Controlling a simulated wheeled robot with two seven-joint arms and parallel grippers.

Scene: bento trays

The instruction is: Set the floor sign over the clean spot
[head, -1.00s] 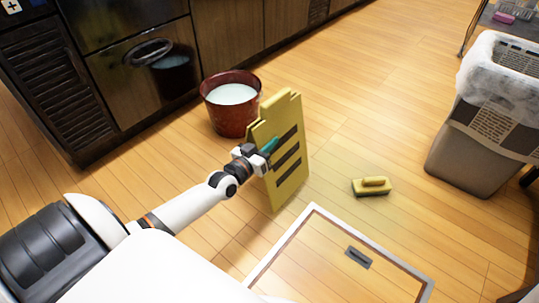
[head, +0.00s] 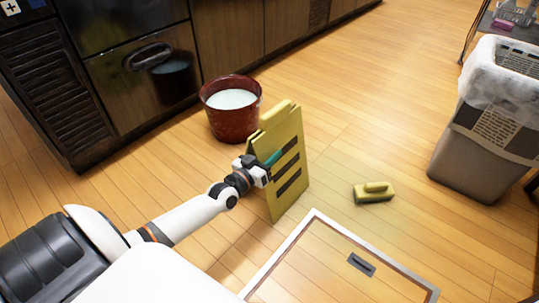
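The yellow floor sign (head: 289,164), with dark bars on its face, stands upright or nearly so near the middle of the head view. My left gripper (head: 270,163) is at the sign's left edge, with a teal finger lying across its front face. It looks shut on the sign; the other finger is hidden. I cannot tell whether the sign's lower edge touches the floor. I cannot clearly make out the clean spot's outline on the wooden floor (head: 335,150). My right gripper is not in view.
A dark red bucket (head: 238,121) of pale liquid stands behind the sign, near the cabinets (head: 228,40). A yellow brush (head: 374,193) lies to the right. A framed floor hatch (head: 300,232) is in front. A lined bin (head: 473,160) stands far right. Floor between brush and bin is clear.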

